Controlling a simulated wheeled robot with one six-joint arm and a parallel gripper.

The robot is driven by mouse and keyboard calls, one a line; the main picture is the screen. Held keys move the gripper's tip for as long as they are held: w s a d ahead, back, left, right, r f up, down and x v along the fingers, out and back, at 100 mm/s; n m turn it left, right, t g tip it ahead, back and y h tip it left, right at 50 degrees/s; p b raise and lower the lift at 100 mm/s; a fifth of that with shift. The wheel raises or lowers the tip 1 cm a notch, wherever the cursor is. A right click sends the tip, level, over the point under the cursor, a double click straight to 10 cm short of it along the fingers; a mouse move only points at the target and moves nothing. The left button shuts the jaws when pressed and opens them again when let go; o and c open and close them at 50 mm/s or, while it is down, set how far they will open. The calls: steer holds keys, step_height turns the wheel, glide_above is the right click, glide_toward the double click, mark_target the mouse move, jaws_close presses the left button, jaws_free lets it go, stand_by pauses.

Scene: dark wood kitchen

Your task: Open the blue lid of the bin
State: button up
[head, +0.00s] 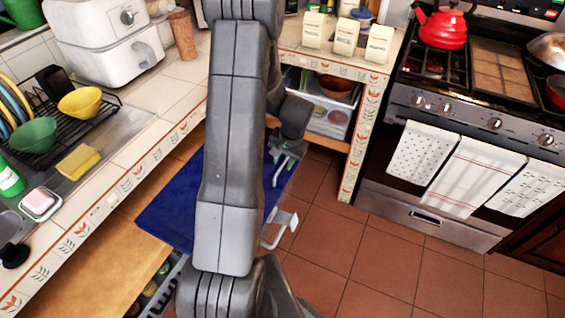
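The blue lid (168,207) is a flat dark-blue panel beside the front of the left counter. My arm crosses in front of it and hides its middle; a strip of blue shows on the arm's right. The bin's body is mostly hidden, so I cannot tell how far the lid is raised. My gripper (281,172) is small in the picture, near the lid's right end and partly behind my arm. Its fingers point downward. I cannot tell whether it touches the lid or whether its fingers are apart.
The tiled counter (125,165) runs along the left, with a dish rack (65,105) and a white appliance (105,40). An open shelf (325,120) stands behind the gripper. The stove (470,120) is at right. The tiled floor (385,260) is clear.

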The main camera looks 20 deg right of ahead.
steer(key=shift+w+a+f, duration=0.1)
steer(key=shift+f, duration=0.75)
jaws_close()
